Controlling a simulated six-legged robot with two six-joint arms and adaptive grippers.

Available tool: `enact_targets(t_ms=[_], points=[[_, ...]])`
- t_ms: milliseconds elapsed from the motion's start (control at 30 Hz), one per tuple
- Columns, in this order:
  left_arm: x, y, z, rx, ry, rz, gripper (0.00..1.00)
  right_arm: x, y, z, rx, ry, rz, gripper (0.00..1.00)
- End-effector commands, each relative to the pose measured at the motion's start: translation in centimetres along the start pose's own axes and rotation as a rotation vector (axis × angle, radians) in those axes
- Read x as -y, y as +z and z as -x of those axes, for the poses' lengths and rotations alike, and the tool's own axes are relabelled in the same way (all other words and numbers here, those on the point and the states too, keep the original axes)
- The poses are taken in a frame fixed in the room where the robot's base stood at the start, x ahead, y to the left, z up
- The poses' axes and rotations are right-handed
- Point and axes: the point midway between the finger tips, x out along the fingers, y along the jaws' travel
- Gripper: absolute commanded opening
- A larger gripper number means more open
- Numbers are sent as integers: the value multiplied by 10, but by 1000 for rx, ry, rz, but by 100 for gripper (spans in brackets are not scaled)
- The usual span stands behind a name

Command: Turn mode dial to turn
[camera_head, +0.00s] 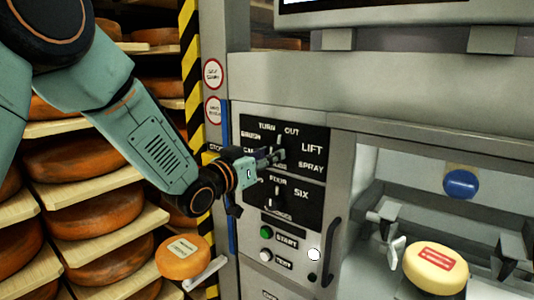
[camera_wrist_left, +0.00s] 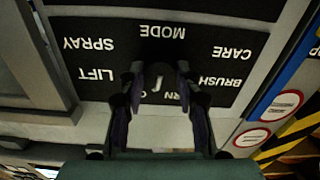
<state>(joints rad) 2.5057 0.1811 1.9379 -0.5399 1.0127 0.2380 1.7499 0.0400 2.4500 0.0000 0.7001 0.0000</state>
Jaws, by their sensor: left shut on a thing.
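The mode dial (camera_wrist_left: 158,72) is a dark round knob on a black label panel (camera_head: 312,140). The panel reads BRUSH, TURN, a word like OUT, LIFT and SPRAY. My left gripper (camera_head: 275,157) reaches it from the left in the head view and hides most of it. In the wrist view, which is upside down, my left gripper's two fingers (camera_wrist_left: 159,80) are on either side of the dial, shut on it. A white mark on the dial faces the TURN and OUT side; which word it points at I cannot tell. My right gripper is out of view.
Below is a second dial (camera_head: 280,194) with SIX beside it, a green START button (camera_head: 266,232) and a dark handle (camera_head: 328,250). A yellow cheese wheel (camera_head: 432,283) sits in the machine bay. Cheese shelves (camera_head: 70,130) and a striped post (camera_head: 188,60) stand left.

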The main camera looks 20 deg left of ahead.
Motion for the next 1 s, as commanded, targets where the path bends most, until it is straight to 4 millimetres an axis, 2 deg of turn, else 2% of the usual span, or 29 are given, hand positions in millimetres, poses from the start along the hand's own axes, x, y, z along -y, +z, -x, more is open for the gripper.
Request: enact_targets(t_ms=[500,1000], points=[[-2,2,0,9,0,382,2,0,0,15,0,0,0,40],[-2,3,0,8,0,498,2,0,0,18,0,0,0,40]])
